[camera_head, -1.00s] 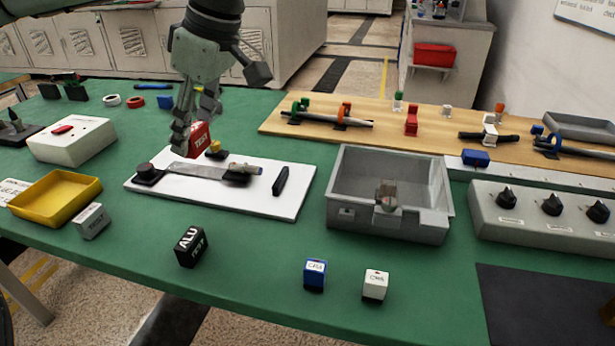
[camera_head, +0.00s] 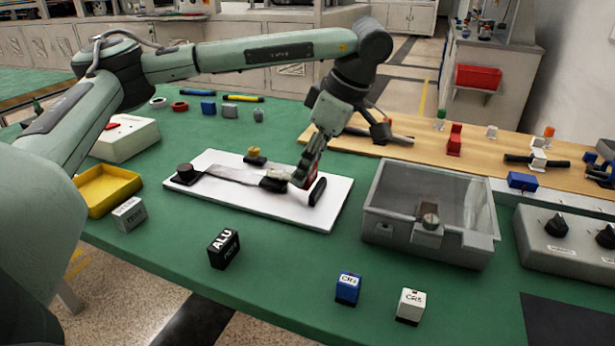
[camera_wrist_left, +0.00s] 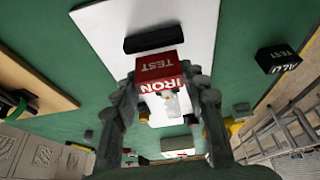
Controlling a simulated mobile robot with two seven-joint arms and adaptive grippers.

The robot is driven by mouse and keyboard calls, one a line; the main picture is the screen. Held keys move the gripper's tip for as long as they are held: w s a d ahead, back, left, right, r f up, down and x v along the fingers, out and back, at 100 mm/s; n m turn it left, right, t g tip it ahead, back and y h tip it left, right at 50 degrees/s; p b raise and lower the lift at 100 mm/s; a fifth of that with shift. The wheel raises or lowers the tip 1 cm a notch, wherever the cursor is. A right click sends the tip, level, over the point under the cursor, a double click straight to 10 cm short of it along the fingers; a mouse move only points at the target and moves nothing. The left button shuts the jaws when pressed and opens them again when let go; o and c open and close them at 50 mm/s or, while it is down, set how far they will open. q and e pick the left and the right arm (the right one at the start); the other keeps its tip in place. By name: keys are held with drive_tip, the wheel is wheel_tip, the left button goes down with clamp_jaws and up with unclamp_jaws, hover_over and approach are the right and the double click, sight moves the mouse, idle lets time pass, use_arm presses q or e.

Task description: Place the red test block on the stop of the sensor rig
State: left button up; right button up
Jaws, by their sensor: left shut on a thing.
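The red test block (camera_head: 311,176), lettered IRON and TEST in the left wrist view (camera_wrist_left: 160,68), is between the fingers of my left gripper (camera_head: 304,172). The gripper is shut on it, at the right part of the sensor rig's white board (camera_head: 230,208). A black bar (camera_head: 318,191), which looks like the stop, stands on the board just right of the block; it also shows in the left wrist view (camera_wrist_left: 154,38). I cannot tell whether the block touches the bar or the board. A metal strip (camera_head: 232,175) with a dark end piece lies left of the block. My right gripper is not in view.
A grey lidded bin (camera_head: 430,205) stands right of the board. A black ALU block (camera_head: 224,249), a blue block (camera_head: 348,288) and a white block (camera_head: 410,306) stand in front. A yellow tray (camera_head: 108,190) is at left. Green tabletop is clear between them.

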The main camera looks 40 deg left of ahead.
use_arm(q)
drive_tip(key=shift+f, duration=1)
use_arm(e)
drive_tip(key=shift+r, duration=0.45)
use_arm(q)
drive_tip(key=shift+f, duration=0.1)
drive_tip(key=shift+f, duration=0.1)
drive_tip(key=o, duration=1.4)
drive_tip(key=shift+o, duration=0.2)
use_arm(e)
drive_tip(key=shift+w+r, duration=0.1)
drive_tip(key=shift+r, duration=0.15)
use_arm(q)
drive_tip(key=shift+r, duration=0.35)
drive_tip(key=p+v, duration=0.2)
drive_tip(key=v, duration=0.9)
drive_tip(key=shift+r, duration=0.25)
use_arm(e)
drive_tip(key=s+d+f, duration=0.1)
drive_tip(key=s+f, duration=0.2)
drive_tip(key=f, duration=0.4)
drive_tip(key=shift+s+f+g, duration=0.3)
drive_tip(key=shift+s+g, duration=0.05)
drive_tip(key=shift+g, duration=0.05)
use_arm(q)
drive_tip(key=shift+d, duration=0.15)
